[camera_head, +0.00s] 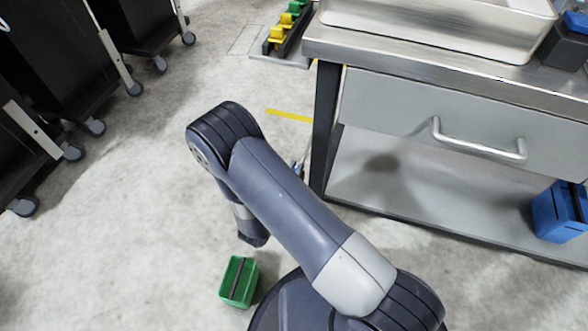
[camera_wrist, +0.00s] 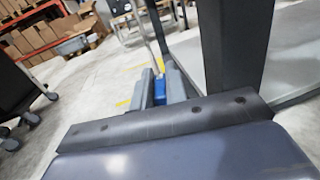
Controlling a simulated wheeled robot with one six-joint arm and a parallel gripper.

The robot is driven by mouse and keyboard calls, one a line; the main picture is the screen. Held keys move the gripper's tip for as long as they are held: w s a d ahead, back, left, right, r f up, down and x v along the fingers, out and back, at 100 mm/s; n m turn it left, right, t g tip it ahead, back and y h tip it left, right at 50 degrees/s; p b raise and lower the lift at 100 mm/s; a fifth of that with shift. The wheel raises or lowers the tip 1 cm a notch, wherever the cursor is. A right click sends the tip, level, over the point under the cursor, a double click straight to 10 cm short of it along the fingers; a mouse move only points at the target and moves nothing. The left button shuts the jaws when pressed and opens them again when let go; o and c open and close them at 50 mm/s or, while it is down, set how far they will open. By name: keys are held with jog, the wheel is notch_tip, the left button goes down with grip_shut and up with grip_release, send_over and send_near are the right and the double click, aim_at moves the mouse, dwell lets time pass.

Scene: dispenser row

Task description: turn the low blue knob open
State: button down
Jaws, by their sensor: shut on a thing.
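In the wrist view, a small blue piece (camera_wrist: 160,92), which looks like the low blue knob, sits between the two grey fingers of my gripper (camera_wrist: 161,88). The fingers are closed on it from both sides. The dark wrist housing covers the lower part of that view, so little of the knob's shape shows and its turn angle cannot be read. In the camera_head view my arm hides the gripper. Only a small bluish bit shows beside the arm near the bench leg, and I cannot tell what it is.
A steel bench (camera_head: 430,60) with a drawer and lower shelf stands at right; its dark leg (camera_head: 325,130) is close to my arm. A blue container (camera_head: 556,212) is on the shelf. A green crate (camera_head: 238,282) lies on the floor. Black wheeled carts (camera_head: 60,60) stand left.

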jog(key=shift+n+t+y, duration=0.7)
jog(key=shift+n+y, duration=0.3)
jog(key=shift+y, duration=0.4)
jog(key=c, duration=1.4)
grip_release()
jog(key=shift+c, duration=0.2)
jog(key=p+v, duration=0.1)
jog(key=v, duration=1)
jog(key=shift+p, duration=0.3)
jog(key=shift+w+d, duration=0.1)
jog(key=shift+d, duration=0.05)
jog(key=shift+b+x, duration=1)
jog(key=shift+x, duration=4.35)
